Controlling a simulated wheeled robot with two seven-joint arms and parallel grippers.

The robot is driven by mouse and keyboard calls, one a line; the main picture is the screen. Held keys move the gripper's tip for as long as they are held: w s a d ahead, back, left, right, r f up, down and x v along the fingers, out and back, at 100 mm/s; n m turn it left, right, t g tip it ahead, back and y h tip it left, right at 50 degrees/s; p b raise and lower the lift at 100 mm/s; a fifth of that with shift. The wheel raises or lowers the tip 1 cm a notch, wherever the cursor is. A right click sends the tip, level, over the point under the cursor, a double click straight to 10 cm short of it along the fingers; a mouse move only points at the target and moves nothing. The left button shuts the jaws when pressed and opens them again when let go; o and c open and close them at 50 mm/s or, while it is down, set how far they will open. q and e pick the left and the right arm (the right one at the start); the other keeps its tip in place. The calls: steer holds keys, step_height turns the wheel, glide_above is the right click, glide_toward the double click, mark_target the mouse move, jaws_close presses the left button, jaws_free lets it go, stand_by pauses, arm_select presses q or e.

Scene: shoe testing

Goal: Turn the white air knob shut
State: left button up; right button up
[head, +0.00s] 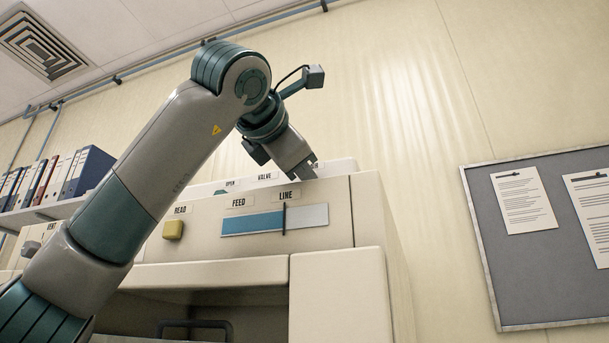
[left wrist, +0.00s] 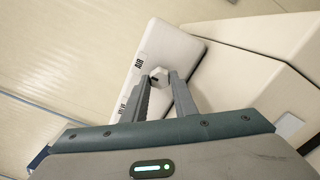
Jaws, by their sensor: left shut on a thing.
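The white knob (left wrist: 158,73) shows in the left wrist view as a small pale, faceted piece with a dark mark, on a narrow white panel (left wrist: 172,42). My left gripper (left wrist: 160,82) has one finger on each side of it and is shut on it. In the head view my left gripper (head: 307,168) points down at the top of the cream machine (head: 340,275), at the right end of the raised white panel. The knob cannot be made out there behind the fingers. My right gripper is in neither view.
The machine's front has a yellow button (head: 173,229) under READ and a blue-and-white gauge (head: 262,220) under FEED and LINE. OPEN and VALVE labels sit on the raised panel. Binders (head: 88,172) stand on a shelf at left; a notice board (head: 535,240) hangs at right.

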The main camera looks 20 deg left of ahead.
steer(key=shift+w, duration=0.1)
arm_select(q)
steer(key=o, duration=1)
steer(key=shift+o, duration=0.2)
steer(key=shift+s, duration=0.1)
steer(key=shift+s+f, duration=0.1)
steer(key=shift+s, duration=0.45)
steer(key=shift+s+a+b, duration=0.1)
steer(key=shift+s+b, duration=0.55)
steer(key=shift+s, duration=0.45)
steer(key=s+b, duration=0.3)
steer(key=s, duration=1.1)
steer(key=shift+a, duration=0.25)
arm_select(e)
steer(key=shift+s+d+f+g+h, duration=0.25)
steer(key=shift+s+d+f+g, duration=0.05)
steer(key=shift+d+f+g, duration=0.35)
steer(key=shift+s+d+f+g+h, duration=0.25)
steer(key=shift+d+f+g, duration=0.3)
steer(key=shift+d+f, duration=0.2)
